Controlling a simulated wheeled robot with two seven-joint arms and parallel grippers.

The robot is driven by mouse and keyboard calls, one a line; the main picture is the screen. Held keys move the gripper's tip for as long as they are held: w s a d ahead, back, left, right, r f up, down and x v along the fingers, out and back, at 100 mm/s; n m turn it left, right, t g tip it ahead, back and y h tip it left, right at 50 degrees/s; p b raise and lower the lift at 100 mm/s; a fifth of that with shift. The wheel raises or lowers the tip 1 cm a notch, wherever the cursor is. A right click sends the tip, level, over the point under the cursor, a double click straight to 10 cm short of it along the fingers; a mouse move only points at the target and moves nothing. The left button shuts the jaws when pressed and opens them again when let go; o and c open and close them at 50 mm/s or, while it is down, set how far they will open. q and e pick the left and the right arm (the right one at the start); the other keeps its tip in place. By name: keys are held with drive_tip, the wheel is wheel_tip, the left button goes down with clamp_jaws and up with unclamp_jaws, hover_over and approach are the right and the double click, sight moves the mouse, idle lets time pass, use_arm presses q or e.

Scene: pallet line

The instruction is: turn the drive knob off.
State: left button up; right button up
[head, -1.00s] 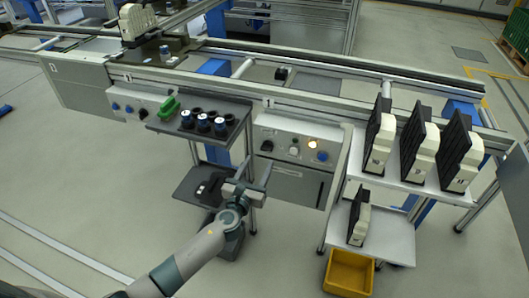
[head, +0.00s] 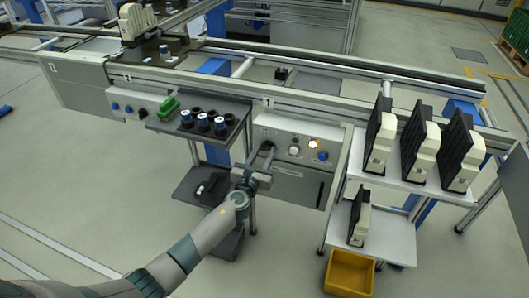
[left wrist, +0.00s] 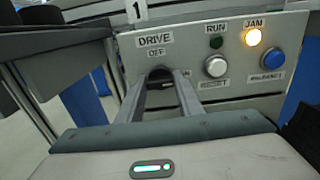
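The dark drive knob (left wrist: 160,74) is on the grey control panel (left wrist: 118,45), under the labels DRIVE and OFF in the left wrist view. My left gripper (left wrist: 162,82) points at the panel with one finger on each side of the knob. It also shows in the head view (head: 266,150). A gap shows between its fingers; I cannot tell whether they touch the knob. The fingers partly hide the knob and the lettering beside it, so its setting is unclear. My right gripper is not in view.
Right of the knob are a dark RUN lamp (left wrist: 216,42), a lit amber JAM lamp (left wrist: 253,37), a white RESET button (left wrist: 216,66) and a blue button (left wrist: 273,59). A dark shelf with several cups (head: 203,122) is left of the panel. A yellow bin (head: 349,273) stands lower right.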

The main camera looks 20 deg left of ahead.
use_arm(q)
drive_tip(key=shift+c, duration=1)
